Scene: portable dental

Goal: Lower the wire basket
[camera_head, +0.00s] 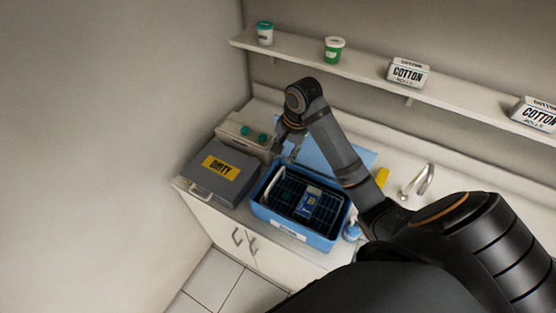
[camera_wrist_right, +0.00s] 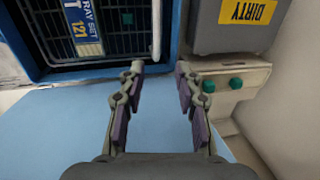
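The dark wire basket (camera_head: 283,192) sits inside a blue tub (camera_head: 296,237) on the counter. A blue and white card reading "TRAY SET" lies in the basket. The basket also shows at the top left of the right wrist view (camera_wrist_right: 120,44), with a pale upright bar at its right side. My right gripper (camera_head: 285,150) hangs over the counter just behind the tub. In the right wrist view its fingers (camera_wrist_right: 160,70) are apart with nothing between them, near the tub's rim. My left gripper is not in view.
A grey box labelled "DIRTY" (camera_head: 222,180) stands left of the tub, with a beige unit with green knobs (camera_head: 246,132) behind it. A blue mat (camera_wrist_right: 60,125) lies under my gripper. A tap (camera_head: 420,181) is to the right. A shelf (camera_head: 360,71) runs above.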

